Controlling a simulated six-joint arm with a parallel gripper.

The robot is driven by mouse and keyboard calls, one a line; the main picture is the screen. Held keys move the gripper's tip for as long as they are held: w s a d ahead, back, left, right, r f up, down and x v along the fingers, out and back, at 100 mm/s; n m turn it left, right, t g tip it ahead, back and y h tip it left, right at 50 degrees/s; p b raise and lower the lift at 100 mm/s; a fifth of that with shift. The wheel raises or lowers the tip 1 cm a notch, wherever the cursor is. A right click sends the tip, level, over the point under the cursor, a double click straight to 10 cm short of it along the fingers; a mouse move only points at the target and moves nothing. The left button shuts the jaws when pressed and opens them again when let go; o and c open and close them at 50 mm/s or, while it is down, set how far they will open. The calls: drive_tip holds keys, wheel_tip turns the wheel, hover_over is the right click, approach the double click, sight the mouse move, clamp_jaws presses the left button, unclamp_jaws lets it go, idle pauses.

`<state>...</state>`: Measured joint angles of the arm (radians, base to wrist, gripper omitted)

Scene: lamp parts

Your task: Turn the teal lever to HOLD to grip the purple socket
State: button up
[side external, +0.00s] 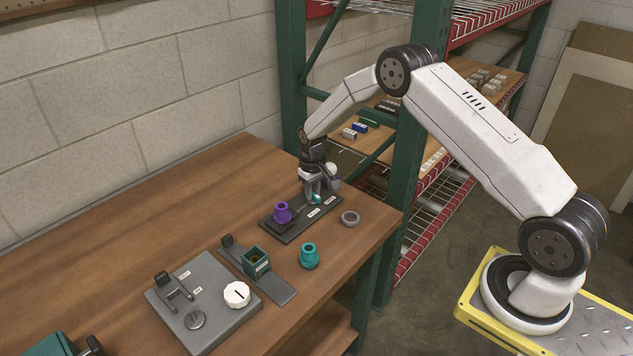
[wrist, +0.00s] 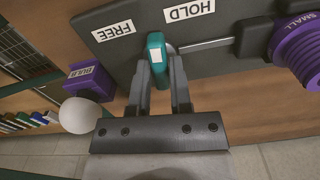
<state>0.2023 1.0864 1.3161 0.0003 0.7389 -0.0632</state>
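The teal lever (wrist: 155,52) stands on a dark plate (wrist: 120,62) in the wrist view, between the FREE label (wrist: 114,30) and the HOLD label (wrist: 188,11). My gripper (wrist: 163,68) has its two fingers on either side of the lever's handle, close to it; contact on both sides is not clear. The purple socket (wrist: 298,48) is marked SMALL and sits at the other end of a metal rod from the lever. In the side view the purple socket (side external: 282,213) stands upright on the plate, and my gripper (side external: 313,194) is over the plate's far end.
A grey ring (side external: 350,218) and a teal socket (side external: 309,256) lie right of the plate. A green box (side external: 257,262) and a grey panel with a white knob (side external: 236,294) are nearer. A white bulb (wrist: 79,115) sits by a purple box (wrist: 90,82).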

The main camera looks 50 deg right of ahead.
clamp_jaws()
drive_tip(key=shift+m, duration=0.4)
drive_tip(key=m, duration=0.3)
drive_tip(key=shift+m, duration=1.8)
drive_tip(key=o, duration=0.6)
unclamp_jaws()
drive_tip(key=shift+c, duration=0.2)
